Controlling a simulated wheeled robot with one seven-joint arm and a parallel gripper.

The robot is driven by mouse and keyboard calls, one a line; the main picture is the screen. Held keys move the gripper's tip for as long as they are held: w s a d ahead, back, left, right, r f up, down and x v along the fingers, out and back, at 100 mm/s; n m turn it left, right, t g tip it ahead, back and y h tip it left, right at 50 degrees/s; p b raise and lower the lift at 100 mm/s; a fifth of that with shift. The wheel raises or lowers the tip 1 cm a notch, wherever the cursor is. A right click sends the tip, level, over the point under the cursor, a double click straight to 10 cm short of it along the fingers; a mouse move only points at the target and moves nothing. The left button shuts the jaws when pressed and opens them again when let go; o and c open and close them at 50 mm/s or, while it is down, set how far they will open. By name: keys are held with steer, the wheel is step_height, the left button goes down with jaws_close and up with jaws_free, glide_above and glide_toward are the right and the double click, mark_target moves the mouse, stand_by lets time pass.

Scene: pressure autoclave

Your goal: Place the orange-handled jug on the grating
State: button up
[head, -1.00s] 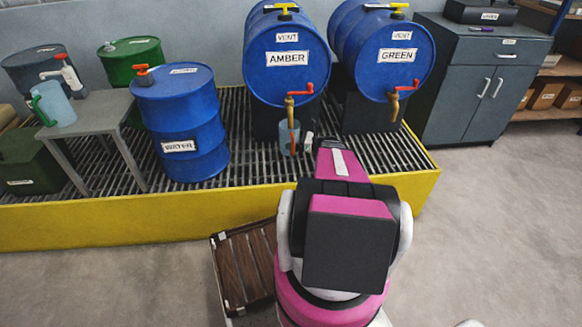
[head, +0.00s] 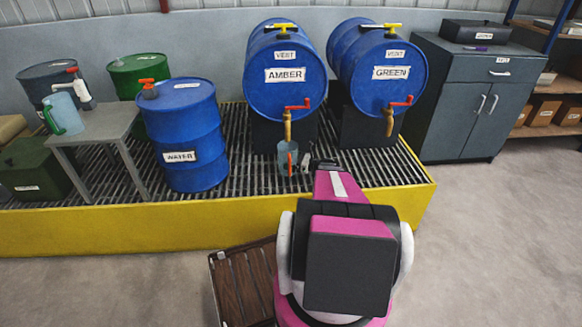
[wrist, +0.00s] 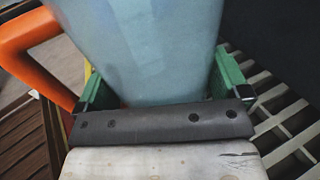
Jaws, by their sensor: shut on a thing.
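The orange-handled jug (head: 287,157) is a light blue, see-through vessel. It is upright beneath the brass tap of the AMBER drum (head: 285,90), with its orange handle facing me. My gripper (head: 308,163) is shut on the jug from the right in the head view. In the wrist view the jug (wrist: 150,45) fills the space between the green fingers of my gripper (wrist: 160,80), with the orange handle at upper left. The grating (head: 240,150) lies under the jug. The jug's base is hidden in the wrist view, so I cannot tell whether it touches the bars.
A blue WATER drum (head: 180,130) stands left of the jug. A GREEN drum (head: 378,75) lies to the right. A green-handled jug (head: 62,113) stands on a grey side table (head: 105,122). A yellow kerb (head: 120,228) edges the grating, with a wooden slatted platform (head: 240,285) before it.

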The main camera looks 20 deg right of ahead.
steer(key=shift+f, duration=1.5)
steer(key=shift+f, duration=0.15)
steer(key=o, duration=0.6)
steer(key=shift+s+d, duration=0.2)
steer(key=shift+d, duration=0.1)
steer(key=v, duration=1.1)
steer(key=shift+s+d, duration=0.1)
steer(key=shift+d, duration=0.05)
